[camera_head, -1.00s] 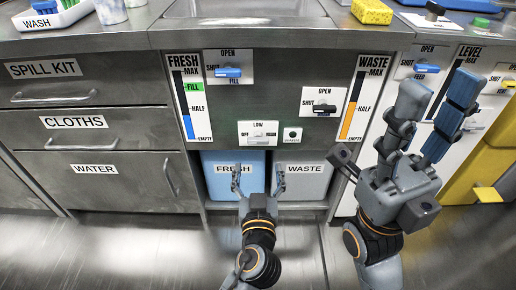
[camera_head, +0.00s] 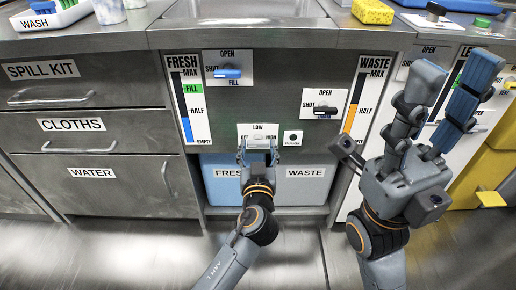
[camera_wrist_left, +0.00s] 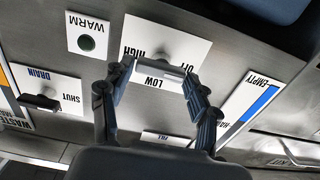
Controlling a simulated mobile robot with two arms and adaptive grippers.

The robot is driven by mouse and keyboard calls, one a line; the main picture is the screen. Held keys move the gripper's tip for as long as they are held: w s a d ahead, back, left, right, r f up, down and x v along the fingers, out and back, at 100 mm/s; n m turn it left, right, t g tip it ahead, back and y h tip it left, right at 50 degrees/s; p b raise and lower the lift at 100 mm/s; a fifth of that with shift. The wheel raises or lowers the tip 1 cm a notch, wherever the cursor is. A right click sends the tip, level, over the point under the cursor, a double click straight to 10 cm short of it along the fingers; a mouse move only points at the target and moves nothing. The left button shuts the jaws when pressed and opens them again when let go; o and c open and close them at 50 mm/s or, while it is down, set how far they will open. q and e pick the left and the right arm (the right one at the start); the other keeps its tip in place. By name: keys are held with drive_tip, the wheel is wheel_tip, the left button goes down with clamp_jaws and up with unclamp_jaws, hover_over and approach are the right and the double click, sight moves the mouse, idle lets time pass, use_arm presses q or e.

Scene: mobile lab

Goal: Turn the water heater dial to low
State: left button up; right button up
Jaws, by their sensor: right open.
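The water heater dial sits on a white plate (camera_head: 247,130) with LOW at the top, in the lower middle of the cabinet front. My left gripper (camera_head: 258,150) is right at it, with its fingers apart below the LOW label. The plate's OFF, HIGH and LOW marks (camera_wrist_left: 150,52) show there upside down. My right gripper (camera_head: 450,78) is open and empty at the right, fingers pointing up.
A small WARM indicator plate (camera_head: 293,138) is right beside the dial plate. A black-handled valve (camera_head: 325,110) and a blue-handled valve (camera_head: 228,73) are above. FRESH (camera_head: 222,190) and WASTE (camera_head: 306,190) containers stand below. Drawers (camera_head: 85,130) fill the left.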

use_arm(q)
drive_tip(key=c, duration=0.6)
drive_tip(key=shift+o, duration=0.2)
